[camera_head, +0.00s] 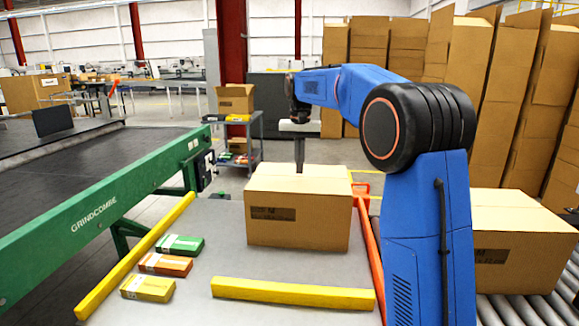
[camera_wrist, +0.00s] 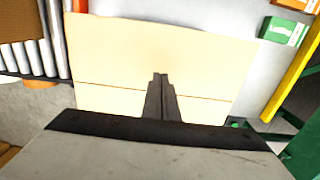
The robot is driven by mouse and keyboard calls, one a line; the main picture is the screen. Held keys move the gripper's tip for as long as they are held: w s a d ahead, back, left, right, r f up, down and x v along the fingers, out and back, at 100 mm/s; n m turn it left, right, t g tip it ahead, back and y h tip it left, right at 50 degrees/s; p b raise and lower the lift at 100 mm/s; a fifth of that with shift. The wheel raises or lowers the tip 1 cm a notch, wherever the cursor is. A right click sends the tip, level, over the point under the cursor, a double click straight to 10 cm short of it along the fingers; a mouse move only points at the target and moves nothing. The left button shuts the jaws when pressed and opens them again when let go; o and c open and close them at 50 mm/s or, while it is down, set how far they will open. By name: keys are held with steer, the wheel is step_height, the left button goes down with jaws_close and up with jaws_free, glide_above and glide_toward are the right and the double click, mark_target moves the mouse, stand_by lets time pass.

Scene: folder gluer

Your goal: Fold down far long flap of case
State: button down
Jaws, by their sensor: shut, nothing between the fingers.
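The cardboard case (camera_head: 297,222) stands on the grey table in the head view, its top looking closed and flat. In the wrist view the near long flap (camera_wrist: 200,55) and the far long flap (camera_wrist: 115,100) lie about level, with a thin seam between them. My gripper (camera_head: 299,171) points straight down over the far part of the case top, fingers together and empty. In the wrist view the closed fingertips (camera_wrist: 160,76) reach across the far flap to about the seam. Whether they touch the cardboard cannot be told.
Green (camera_head: 180,245), orange (camera_head: 165,264) and yellow (camera_head: 147,288) small boxes lie left of the case. Yellow bars (camera_head: 292,293) and an orange bar (camera_head: 369,255) edge the table. A green conveyor (camera_head: 110,205) stands left; another case (camera_head: 520,245) sits on rollers right.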

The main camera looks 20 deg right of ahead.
step_height(320, 180, up, 7)
steer(key=shift+f, duration=0.2)
stand_by(0.4)
stand_by(0.4)
steer(key=s+f+n+t, duration=0.1)
steer(key=s+f, duration=0.1)
steer(key=s, duration=1)
steer(key=s+f+n+t, duration=0.1)
steer(key=s+f, duration=0.1)
steer(key=s, duration=1.1)
steer(key=s+f+n+t, duration=0.2)
steer(key=s+f, duration=1.4)
steer(key=s, duration=0.5)
steer(key=shift+d+f+n+t, duration=0.2)
steer(key=shift+d+n+t, duration=0.1)
steer(key=shift+d, duration=0.05)
